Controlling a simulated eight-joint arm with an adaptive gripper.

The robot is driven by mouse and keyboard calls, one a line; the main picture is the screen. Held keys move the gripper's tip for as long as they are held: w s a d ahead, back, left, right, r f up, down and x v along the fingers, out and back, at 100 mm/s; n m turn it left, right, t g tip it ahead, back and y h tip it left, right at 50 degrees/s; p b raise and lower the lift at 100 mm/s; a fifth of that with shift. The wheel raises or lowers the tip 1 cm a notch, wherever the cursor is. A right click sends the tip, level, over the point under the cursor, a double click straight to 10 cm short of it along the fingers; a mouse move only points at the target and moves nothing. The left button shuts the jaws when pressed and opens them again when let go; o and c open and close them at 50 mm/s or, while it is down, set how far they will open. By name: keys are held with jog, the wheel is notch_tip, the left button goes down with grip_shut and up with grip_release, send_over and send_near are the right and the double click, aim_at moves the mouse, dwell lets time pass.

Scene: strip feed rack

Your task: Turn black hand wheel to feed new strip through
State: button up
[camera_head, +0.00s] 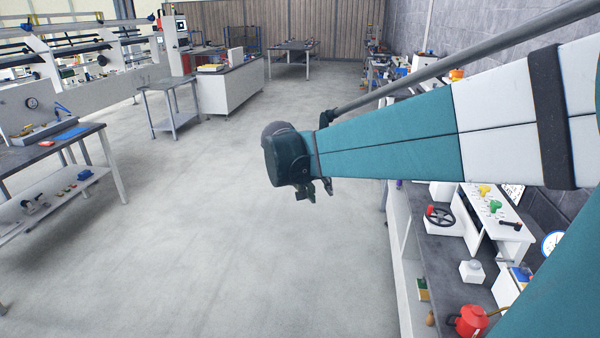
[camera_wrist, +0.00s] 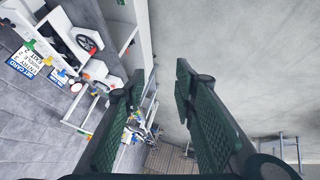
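The black hand wheel (camera_head: 441,216) is on the right-hand bench in the head view, mounted on a white block, with a red part at its left. It also shows in the wrist view (camera_wrist: 87,42), at upper left, beside white housings. My gripper (camera_head: 319,190) hangs in the air over the open floor, to the left of the bench and clear of the wheel. In the wrist view its two dark green fingers (camera_wrist: 157,85) are spread wide apart with nothing between them. I cannot make out a strip in either view.
The right bench (camera_head: 446,262) carries a white panel with yellow and green knobs (camera_head: 494,205), a white block with a grey top (camera_head: 472,271) and a red kettle-like can (camera_head: 467,320). The floor (camera_head: 230,240) left of the bench is clear. Workbenches stand far left.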

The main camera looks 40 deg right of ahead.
jog(key=w+d+f+m+g+h+b, duration=0.1)
jog(key=w+d+f+m+g+h, duration=0.15)
jog(key=d, duration=0.75)
jog(key=w+d+f+m+g+h, duration=0.1)
jog(key=d+f+m+g, duration=0.15)
jog(key=d, duration=0.75)
jog(key=w+d+f+m+g+h+b, duration=0.1)
jog(key=w+d+f+m, duration=0.15)
jog(key=d, duration=0.75)
jog(key=m+g+h+b, duration=0.1)
jog(key=m+g+b, duration=0.1)
jog(key=m+g, duration=0.8)
send_near(431, 205)
jog(key=s+t, duration=0.1)
jog(key=shift+s+d+r+m, duration=0.2)
jog(key=shift+s+d+m, duration=0.25)
jog(key=shift+d+m, duration=0.1)
jog(key=shift+b+x, duration=0.3)
jog(key=shift+x, duration=3.65)
grip_shut()
